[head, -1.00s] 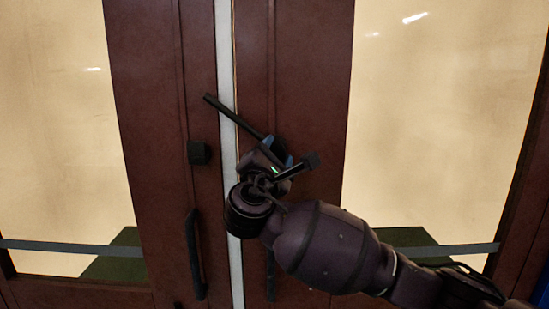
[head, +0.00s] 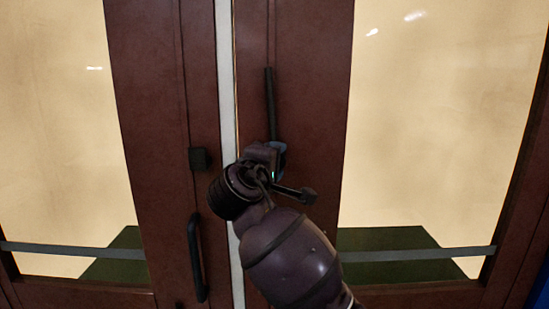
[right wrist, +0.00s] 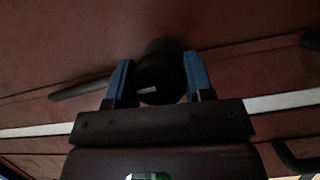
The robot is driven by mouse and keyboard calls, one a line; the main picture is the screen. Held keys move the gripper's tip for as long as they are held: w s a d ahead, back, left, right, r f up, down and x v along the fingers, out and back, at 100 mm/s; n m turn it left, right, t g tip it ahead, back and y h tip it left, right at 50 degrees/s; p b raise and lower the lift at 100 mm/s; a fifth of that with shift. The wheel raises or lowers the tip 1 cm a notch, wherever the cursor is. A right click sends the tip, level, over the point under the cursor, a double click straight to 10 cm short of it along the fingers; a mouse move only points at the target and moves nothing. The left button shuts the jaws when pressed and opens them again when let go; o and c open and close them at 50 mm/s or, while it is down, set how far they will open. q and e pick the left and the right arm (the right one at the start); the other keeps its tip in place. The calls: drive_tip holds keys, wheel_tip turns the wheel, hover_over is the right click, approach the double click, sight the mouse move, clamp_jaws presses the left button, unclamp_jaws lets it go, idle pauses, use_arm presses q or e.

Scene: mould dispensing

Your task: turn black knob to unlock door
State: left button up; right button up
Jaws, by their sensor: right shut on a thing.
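The black knob (right wrist: 160,80) is on the right leaf of a brown double door (head: 309,90). Its long dark lever (head: 270,105) points almost straight up in the head view. In the right wrist view the knob sits between two blue fingers, and the lever (right wrist: 78,90) extends to the left. My right gripper (head: 277,152) is shut on the knob, and its arm hides the knob from the head view. My left gripper is not in view.
A small black block (head: 198,158) and a dark vertical pull handle (head: 195,258) are on the left leaf. A pale strip (head: 226,90) runs between the leaves. Glass panels (head: 430,130) flank the brown frames. A dark bar (head: 60,247) crosses the glass low down.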

drive_tip(key=shift+m, duration=0.4)
drive_tip(key=o, duration=1.1)
drive_tip(key=shift+c, duration=0.2)
drive_tip(key=shift+o, duration=1.2)
